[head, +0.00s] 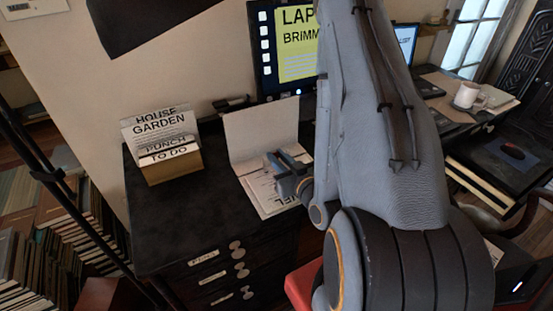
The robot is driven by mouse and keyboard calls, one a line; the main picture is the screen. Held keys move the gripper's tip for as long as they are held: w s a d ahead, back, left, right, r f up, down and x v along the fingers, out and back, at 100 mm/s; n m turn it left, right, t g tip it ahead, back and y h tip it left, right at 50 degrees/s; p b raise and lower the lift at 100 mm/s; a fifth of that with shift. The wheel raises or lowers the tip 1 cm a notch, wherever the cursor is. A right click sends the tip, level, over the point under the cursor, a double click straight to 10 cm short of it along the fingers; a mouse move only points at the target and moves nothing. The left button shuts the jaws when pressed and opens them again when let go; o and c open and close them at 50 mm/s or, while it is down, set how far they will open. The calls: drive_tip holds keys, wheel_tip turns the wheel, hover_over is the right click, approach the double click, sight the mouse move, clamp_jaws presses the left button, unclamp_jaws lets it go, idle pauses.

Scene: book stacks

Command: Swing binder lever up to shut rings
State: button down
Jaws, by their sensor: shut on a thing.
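The binder (262,134) lies open on the dark cabinet top in the head view, its pale cover standing up at the back. White printed sheets (262,191) lie in it. My gripper (281,166) is low over the right side of the sheets, beside my large grey arm. It is shut on the binder lever, but the lever and the rings are too small and too covered by the gripper to make out. I cannot tell the lever's angle or whether the rings are open.
A card box (173,168) with cards reading "HOUSE GARDEN", "PUNCH" and "TO DO" stands left of the binder. The cabinet top (200,228) is clear in front. A monitor (268,55) stands behind. A white mug (468,95) sits on the desk at right.

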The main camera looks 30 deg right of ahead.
drive_tip(key=shift+s+f+t+b, duration=0.1)
drive_tip(key=shift+t+b, duration=0.25)
drive_tip(key=shift+t, duration=0.05)
drive_tip(key=c, duration=1.6)
unclamp_jaws()
drive_tip(key=shift+c, duration=0.2)
